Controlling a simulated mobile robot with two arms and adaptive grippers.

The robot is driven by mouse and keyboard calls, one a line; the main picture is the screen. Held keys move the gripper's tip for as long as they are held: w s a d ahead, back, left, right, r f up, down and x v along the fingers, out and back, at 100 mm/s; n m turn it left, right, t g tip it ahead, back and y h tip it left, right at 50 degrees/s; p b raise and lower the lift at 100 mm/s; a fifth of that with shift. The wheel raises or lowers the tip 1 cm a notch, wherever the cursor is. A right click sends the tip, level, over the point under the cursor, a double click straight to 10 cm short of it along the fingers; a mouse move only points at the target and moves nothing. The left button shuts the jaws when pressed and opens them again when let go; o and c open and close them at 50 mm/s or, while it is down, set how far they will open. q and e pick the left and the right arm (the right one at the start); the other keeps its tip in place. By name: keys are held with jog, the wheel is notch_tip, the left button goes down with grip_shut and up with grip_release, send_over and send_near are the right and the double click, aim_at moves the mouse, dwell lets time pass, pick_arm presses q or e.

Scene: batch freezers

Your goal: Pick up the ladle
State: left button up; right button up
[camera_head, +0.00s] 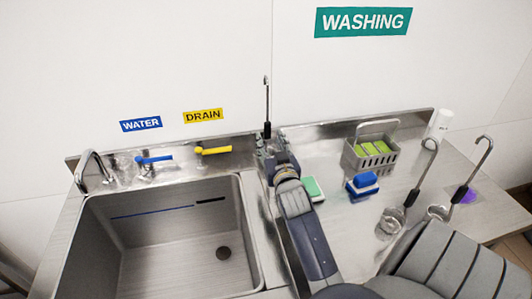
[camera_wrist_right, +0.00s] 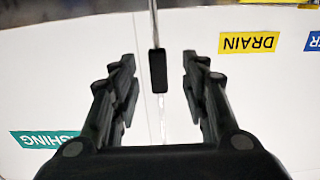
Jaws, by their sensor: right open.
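A ladle with a thin hooked metal handle (camera_head: 267,92) and black grip stands upright at the back of the counter, right of the sink. Its lower part is hidden behind my right gripper (camera_head: 268,147). In the right wrist view my right gripper (camera_wrist_right: 160,72) is open, with the black grip of the ladle (camera_wrist_right: 158,72) between its two fingers and a gap on each side. Two more ladles, one nearer the middle (camera_head: 421,171) and one farther right (camera_head: 469,174), lean on the right side of the counter. My left gripper is out of view.
The sink (camera_head: 255,230) lies left of my arm, with a blue-handled tap (camera_head: 153,159) and yellow drain handle (camera_head: 213,150) behind it. A green-and-white sponge (camera_head: 312,189), a blue brush (camera_head: 364,183) and a metal basket (camera_head: 385,160) with green sponges stand right of my arm.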

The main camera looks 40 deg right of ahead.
aim_at(268, 133)
jog(key=shift+w+d+r, duration=0.2)
jog(key=shift+w+d, duration=0.05)
jog(key=shift+w, duration=0.1)
jog(key=shift+p+x, duration=1)
jog(key=shift+x, duration=1.25)
grip_shut()
